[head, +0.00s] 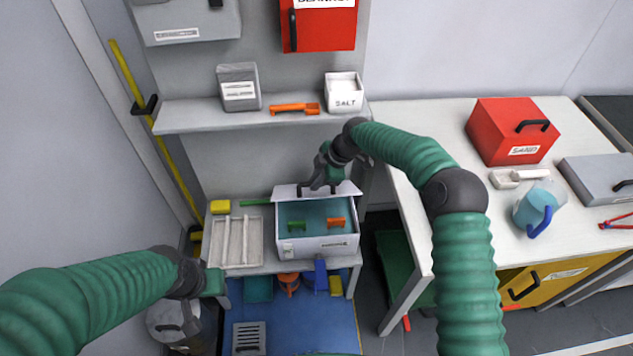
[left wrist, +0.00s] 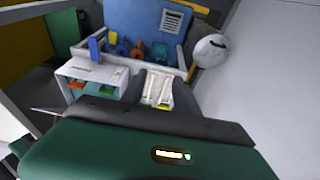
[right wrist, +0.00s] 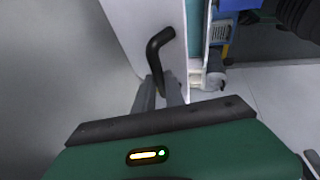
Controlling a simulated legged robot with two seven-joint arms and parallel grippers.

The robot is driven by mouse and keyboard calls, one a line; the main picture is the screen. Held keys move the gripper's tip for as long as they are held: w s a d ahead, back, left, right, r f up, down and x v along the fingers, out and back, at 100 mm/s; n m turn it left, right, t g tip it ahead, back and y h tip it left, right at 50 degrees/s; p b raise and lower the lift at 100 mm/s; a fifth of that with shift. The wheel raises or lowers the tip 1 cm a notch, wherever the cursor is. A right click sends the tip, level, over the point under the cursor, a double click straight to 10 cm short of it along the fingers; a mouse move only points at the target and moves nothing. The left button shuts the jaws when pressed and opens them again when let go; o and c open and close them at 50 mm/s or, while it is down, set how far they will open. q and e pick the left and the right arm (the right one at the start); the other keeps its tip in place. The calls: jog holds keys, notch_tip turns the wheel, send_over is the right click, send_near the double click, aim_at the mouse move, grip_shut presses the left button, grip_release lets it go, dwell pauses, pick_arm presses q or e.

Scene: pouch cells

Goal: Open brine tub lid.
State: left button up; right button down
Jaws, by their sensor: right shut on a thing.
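The white brine tub (head: 318,246) stands on the lower bench with its top open, showing teal liquid and a green and an orange handled item inside. Its white lid (head: 345,188) is raised along the back edge. My right gripper (head: 318,188) is at the lid; in the right wrist view its fingers (right wrist: 160,92) are shut on the lid's black bent handle (right wrist: 158,48). My left gripper (head: 215,284) is in front of the bench, left of the tub. In the left wrist view its fingers (left wrist: 158,92) are apart and empty, and the tub (left wrist: 88,75) shows upside down.
A pale slotted tray (head: 256,243) lies left of the tub, with a yellow block (head: 220,207) behind it. A shelf (head: 190,117) overhangs the bench with a salt box (head: 343,92). A white counter (head: 440,190) stands right. Coloured items sit below the bench.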

pick_arm(q)
jog(key=shift+f, duration=0.1)
jog(key=shift+c, duration=0.8)
jog(key=w+d+f+n, duration=0.1)
jog(key=w+d, duration=0.1)
jog(key=w+d+n+t, duration=0.1)
jog(key=w+d, duration=0.1)
jog(key=w+d+f+n+h, duration=0.1)
jog(key=w+d, duration=0.1)
jog(key=shift+w+d+f+n+t, duration=0.15)
jog(key=shift+w+f+n+t, duration=0.15)
jog(key=shift+w+n+t, duration=0.1)
grip_shut()
jog(key=w+d+f+n+t, duration=0.25)
jog(key=d+n, duration=0.45)
jog(key=n, duration=0.4)
jog(key=w+d+f+n+t, duration=0.2)
jog(key=w+d+n+t, duration=0.1)
jog(key=d+n, duration=0.55)
jog(key=w+d+f+n+t, duration=0.25)
jog(key=d+n, duration=0.25)
jog(key=n, duration=0.7)
jog(key=w+y, duration=0.1)
jog(key=w, duration=1)
jog(key=shift+w+a+n, duration=0.15)
jog(key=shift+w+n, duration=0.05)
jog(key=shift+n, duration=0.15)
